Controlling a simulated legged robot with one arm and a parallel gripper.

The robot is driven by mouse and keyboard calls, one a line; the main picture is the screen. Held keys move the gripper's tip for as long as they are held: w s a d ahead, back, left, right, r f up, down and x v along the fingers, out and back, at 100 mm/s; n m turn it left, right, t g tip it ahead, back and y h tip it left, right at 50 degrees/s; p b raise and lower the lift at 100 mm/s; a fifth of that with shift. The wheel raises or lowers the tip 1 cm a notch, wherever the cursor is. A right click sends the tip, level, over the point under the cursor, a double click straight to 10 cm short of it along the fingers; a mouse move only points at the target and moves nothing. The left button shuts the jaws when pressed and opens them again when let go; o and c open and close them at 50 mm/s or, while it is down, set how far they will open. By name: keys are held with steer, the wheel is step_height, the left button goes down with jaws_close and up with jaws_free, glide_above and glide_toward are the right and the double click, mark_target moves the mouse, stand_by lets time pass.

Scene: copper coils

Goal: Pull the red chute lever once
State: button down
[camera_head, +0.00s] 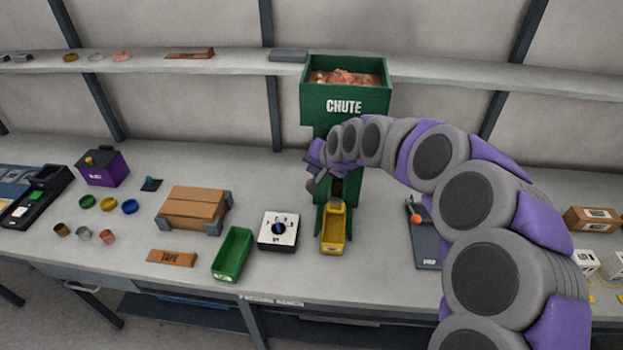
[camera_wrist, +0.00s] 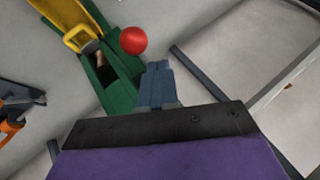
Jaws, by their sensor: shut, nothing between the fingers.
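The green chute (camera_head: 345,106) stands at the back of the bench, its hopper full of copper pieces. The lever's red ball knob (camera_wrist: 133,40) shows in the wrist view, just left of my fingertips, beside the green chute body (camera_wrist: 122,92). In the head view I cannot make out the knob; my gripper (camera_head: 314,184) and arm cover that part. My gripper is at the left side of the chute's lower part. Its fingers (camera_wrist: 158,68) are shut and empty, close to the knob; I cannot tell whether they touch.
A yellow tray (camera_head: 333,246) sits at the chute's foot. A dark device (camera_head: 426,246) with an orange knob is to the right. My arm spans the right side.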

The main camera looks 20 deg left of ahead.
steer(key=shift+w+r+p, duration=0.15)
steer(key=shift+r+p, duration=0.4)
steer(key=shift+r, duration=0.65)
steer(key=shift+w+r+p, duration=0.1)
steer(key=shift+r+p, duration=0.45)
steer(key=shift+r, duration=0.65)
steer(key=shift+s+d, duration=0.15)
steer(key=s+d+n+g+h+b, duration=0.1)
steer(key=s+d+g+h+b, duration=0.2)
steer(key=s+d, duration=1.95)
steer(key=s+d+f+g+h, duration=0.1)
steer(key=s+d+f+g, duration=0.1)
steer(key=s+d, duration=0.4)
steer(key=s+d+f+m+g+h, duration=0.1)
steer(key=s+d, duration=0.5)
steer(key=s, duration=0.7)
step_height(320, 180, down, 2)
steer(key=shift+s+d+f+m+g+h, duration=0.2)
steer(key=shift+d+m+g+h, duration=0.15)
steer(key=shift+h, duration=0.45)
